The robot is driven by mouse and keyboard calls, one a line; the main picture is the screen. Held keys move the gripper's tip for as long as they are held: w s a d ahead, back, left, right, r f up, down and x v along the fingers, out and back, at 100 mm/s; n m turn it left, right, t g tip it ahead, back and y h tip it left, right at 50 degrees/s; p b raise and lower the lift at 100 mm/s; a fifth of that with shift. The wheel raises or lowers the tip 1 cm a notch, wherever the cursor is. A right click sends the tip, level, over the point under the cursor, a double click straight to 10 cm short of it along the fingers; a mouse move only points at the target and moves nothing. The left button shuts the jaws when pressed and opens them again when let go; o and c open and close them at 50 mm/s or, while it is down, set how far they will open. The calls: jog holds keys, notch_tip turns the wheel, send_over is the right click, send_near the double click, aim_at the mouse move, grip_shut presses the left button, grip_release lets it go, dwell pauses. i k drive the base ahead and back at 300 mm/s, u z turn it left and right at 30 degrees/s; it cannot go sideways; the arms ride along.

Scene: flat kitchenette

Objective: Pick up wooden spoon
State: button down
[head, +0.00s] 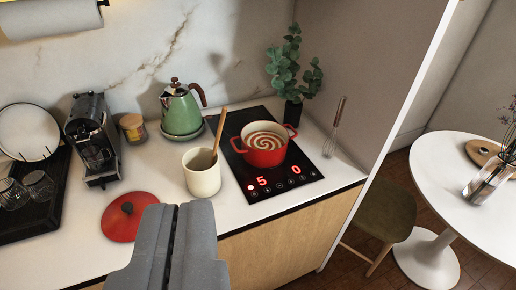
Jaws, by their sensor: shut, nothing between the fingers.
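The wooden spoon (219,133) leans upright in a cream crock (203,180) on the white counter. Its handle sticks up above the rim and its lower end is hidden inside. My gripper (180,208) shows at the bottom centre, with its grey fingers together and nothing between them. In the picture, the fingertips lie just below and left of the crock, apart from the spoon. I cannot tell the exact gap in depth.
A red pot (264,152) sits on the black cooktop (262,185) right of the crock. A red lid (122,224) lies to the left. A green kettle (181,112) stands behind. A whisk (335,130) leans at the right wall. White counter (60,250) is clear at front left.

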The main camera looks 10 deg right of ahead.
aim_at(223, 117)
jog(key=z, duration=0.05)
jog(key=k, duration=0.55)
jog(key=u, duration=0.15)
jog(key=i, duration=1.5)
jog(key=z, duration=0.75)
